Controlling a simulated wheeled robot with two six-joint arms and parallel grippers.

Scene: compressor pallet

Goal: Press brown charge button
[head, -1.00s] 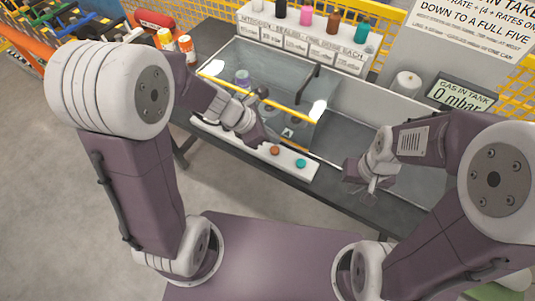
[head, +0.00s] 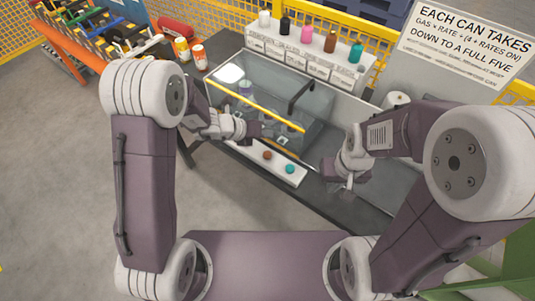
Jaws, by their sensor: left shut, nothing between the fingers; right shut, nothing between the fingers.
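The brown button (head: 267,155) is a small round knob on the white front strip (head: 246,150) of the clear-walled tank. A teal button (head: 290,169) sits to its right. My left gripper (head: 255,130) is shut and empty, just above and behind the brown button in the picture, apart from it. The left part of the strip is hidden behind my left wrist. My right gripper (head: 335,178) is shut and empty, to the right of the teal button.
The clear tank (head: 270,90) has a yellow bar (head: 255,107) along its front top edge. Several coloured bottles, one of them brown (head: 331,41), stand on a labelled white shelf (head: 300,60) behind. Two orange-and-white cans (head: 199,57) stand at the left. A sign hangs at the upper right.

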